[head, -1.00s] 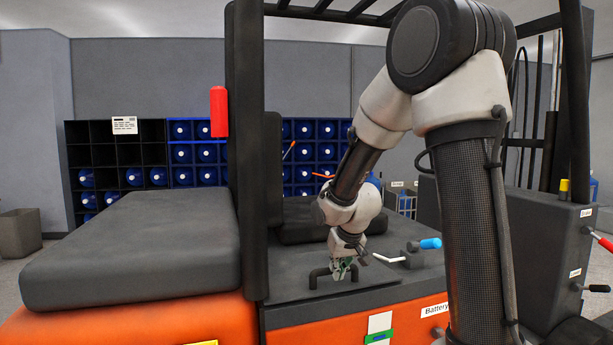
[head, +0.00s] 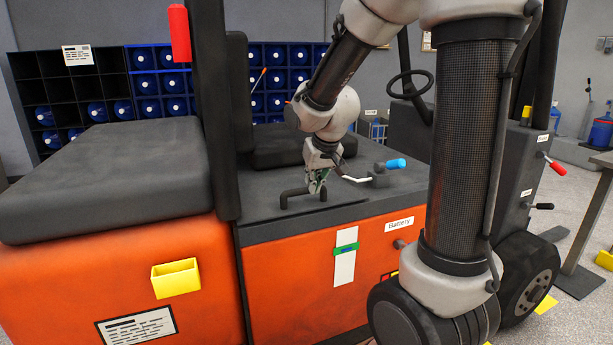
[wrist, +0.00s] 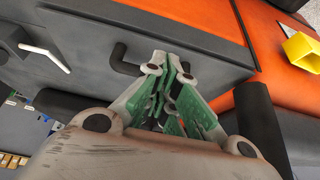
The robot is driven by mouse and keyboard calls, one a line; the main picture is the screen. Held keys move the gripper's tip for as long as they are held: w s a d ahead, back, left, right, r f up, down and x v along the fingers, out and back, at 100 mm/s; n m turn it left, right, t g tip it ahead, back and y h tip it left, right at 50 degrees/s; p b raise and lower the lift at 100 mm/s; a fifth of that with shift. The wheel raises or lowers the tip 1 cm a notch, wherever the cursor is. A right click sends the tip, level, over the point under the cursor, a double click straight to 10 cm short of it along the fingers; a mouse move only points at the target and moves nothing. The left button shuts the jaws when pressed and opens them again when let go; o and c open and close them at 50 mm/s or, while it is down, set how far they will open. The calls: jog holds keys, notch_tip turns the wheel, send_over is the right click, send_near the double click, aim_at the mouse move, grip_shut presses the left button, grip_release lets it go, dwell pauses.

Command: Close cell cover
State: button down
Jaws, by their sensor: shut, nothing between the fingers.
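The cell cover (head: 350,196) is a dark grey flat lid over the orange battery compartment (head: 290,265). It lies level, with no clear gap under its front edge in the head view. A black bar handle (head: 292,196) stands on it and also shows in the wrist view (wrist: 121,58). My gripper (head: 317,188) points down at the handle, its green-padded fingers together and empty. In the wrist view my gripper (wrist: 172,68) hides part of the handle. I cannot tell whether the fingers touch it.
A black post (head: 222,120) and padded seat (head: 105,175) stand to the left. A yellow bin (head: 175,278) hangs on the orange front. A green-banded white strip (head: 345,262) runs down the front panel.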

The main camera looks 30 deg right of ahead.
jog(key=s, duration=0.5)
jog(key=w+r+t, duration=0.1)
jog(key=w+r, duration=0.9)
jog(key=r, duration=0.1)
jog(key=x, duration=0.6)
jog(key=s+d+x, duration=0.1)
jog(key=x, duration=0.2)
jog(key=shift+w+f, duration=0.1)
jog(key=shift+f, duration=0.25)
notch_tip(320, 180, down, 3)
jog(key=shift+f, duration=0.7)
